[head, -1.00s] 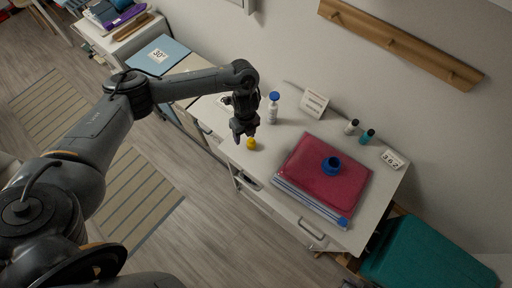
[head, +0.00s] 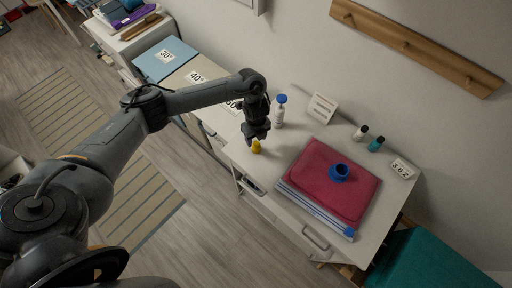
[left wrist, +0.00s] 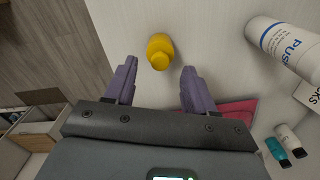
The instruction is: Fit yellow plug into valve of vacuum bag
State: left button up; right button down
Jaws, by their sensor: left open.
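The yellow plug (head: 256,147) stands near the front left edge of the white counter. It also shows in the left wrist view (left wrist: 160,52), just beyond and between the two fingers. My left gripper (head: 257,138) is right above and behind the plug in the head view. In the left wrist view my left gripper (left wrist: 158,82) is open and empty, with a finger on each side. The red vacuum bag (head: 318,178) lies flat on the counter to the right, with a round blue valve (head: 339,172) on top. My right gripper is not in view.
A white bottle with a blue cap (head: 279,111) stands behind my left gripper. A white sign (head: 322,108), two small bottles (head: 376,144) and a "362" card (head: 402,168) stand along the wall. A teal box (head: 430,262) is at the lower right.

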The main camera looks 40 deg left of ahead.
aim_at(256, 146)
pick_arm(q)
jog(key=shift+f, duration=1.15)
jog(key=shift+c, duration=0.2)
grip_shut()
